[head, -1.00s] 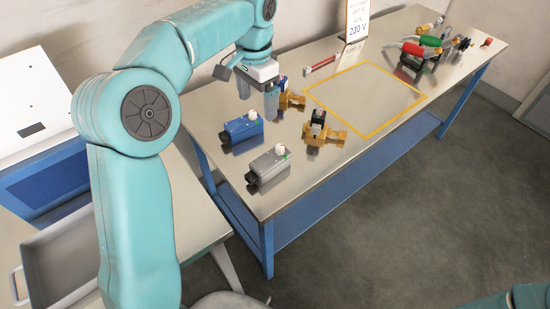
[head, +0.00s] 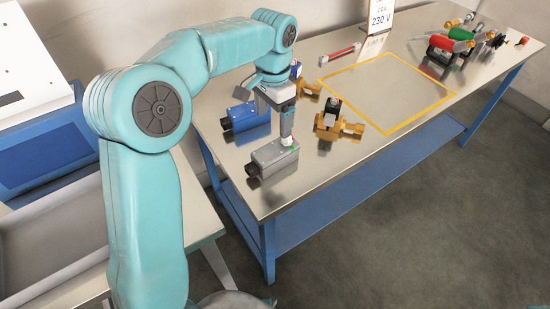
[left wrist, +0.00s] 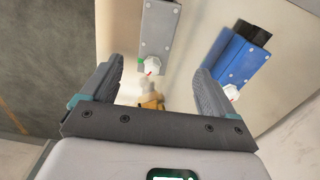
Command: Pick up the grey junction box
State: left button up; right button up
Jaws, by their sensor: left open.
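The grey junction box (head: 270,158) lies near the front left edge of the steel table, with a white knob at its end. In the left wrist view the grey box (left wrist: 158,28) is at the top centre, its white knob toward me. My left gripper (head: 287,132) points down over the knob end of the box. In the left wrist view its two fingers (left wrist: 158,82) are wide apart and empty, with the knob lying between their tips in the picture. I cannot tell whether the fingers touch the box. My right gripper is not in view.
A blue box (head: 246,121) lies just behind the grey one and shows at right in the left wrist view (left wrist: 225,58). A brass valve (head: 335,122) stands to the right. A yellow-outlined area (head: 385,90) on the table is clear.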

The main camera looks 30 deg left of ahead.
pick_arm(q)
send_over(275, 149)
jog(key=f, duration=0.5)
jog(key=shift+w+a+f, duration=0.2)
jog(key=shift+w+f, duration=0.15)
jog(key=shift+s+a+f, duration=0.1)
jog(key=shift+s+f, duration=0.05)
jog(key=shift+f, duration=0.4)
jog(key=f, duration=0.5)
jog(key=shift+s+d, duration=0.2)
jog(key=shift+d, duration=0.05)
jog(key=c, duration=1.2)
